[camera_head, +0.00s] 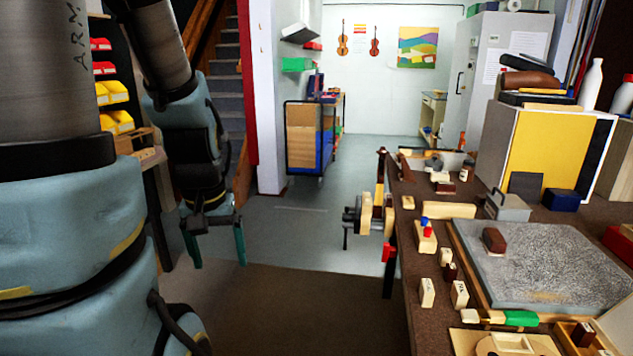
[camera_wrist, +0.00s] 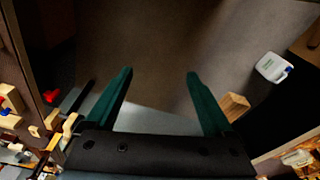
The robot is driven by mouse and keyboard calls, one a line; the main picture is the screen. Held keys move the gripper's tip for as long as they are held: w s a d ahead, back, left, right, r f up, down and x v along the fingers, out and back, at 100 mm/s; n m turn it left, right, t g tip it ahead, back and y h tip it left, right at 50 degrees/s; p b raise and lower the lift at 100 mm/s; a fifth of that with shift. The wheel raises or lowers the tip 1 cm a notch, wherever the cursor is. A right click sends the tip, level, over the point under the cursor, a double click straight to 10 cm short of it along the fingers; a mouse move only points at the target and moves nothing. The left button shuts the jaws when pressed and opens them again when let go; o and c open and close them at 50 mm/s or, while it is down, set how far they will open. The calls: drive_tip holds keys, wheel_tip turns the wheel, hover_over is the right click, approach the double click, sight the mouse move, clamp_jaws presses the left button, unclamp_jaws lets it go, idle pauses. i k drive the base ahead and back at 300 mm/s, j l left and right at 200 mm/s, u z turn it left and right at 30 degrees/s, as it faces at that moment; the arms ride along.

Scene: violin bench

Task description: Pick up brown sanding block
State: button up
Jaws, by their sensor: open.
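A brown block (camera_head: 494,240), which looks like the sanding block, rests on the grey speckled slab (camera_head: 560,255) on the bench at the right. It is near the slab's left edge, with nothing on top of it. I cannot make it out in the wrist view. My gripper (camera_head: 219,264) hangs fingers down over open floor, well left of the bench and apart from the block. In the wrist view my gripper (camera_wrist: 159,73) shows two green fingers spread wide with nothing between them.
The bench (camera_head: 415,275) carries several small wooden blocks, a green-handled tool (camera_head: 521,318) and a wooden tray (camera_head: 502,343) near the slab. A vise (camera_head: 372,215) juts from its left edge. A yellow-fronted case (camera_head: 545,150) stands behind the slab. The floor (camera_head: 310,290) between gripper and bench is clear.

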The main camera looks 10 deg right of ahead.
sight(493, 243)
drive_tip(key=z, duration=0.6)
drive_tip(key=i+z, duration=0.4)
drive_tip(key=i+j+z, duration=0.15)
drive_tip(key=i+z, duration=0.3)
drive_tip(key=i+j+z, duration=0.1)
drive_tip(key=i+j, duration=0.25)
drive_tip(key=i, duration=0.15)
drive_tip(key=i+j, duration=0.35)
drive_tip(key=i+z, duration=0.05)
drive_tip(key=i, duration=0.05)
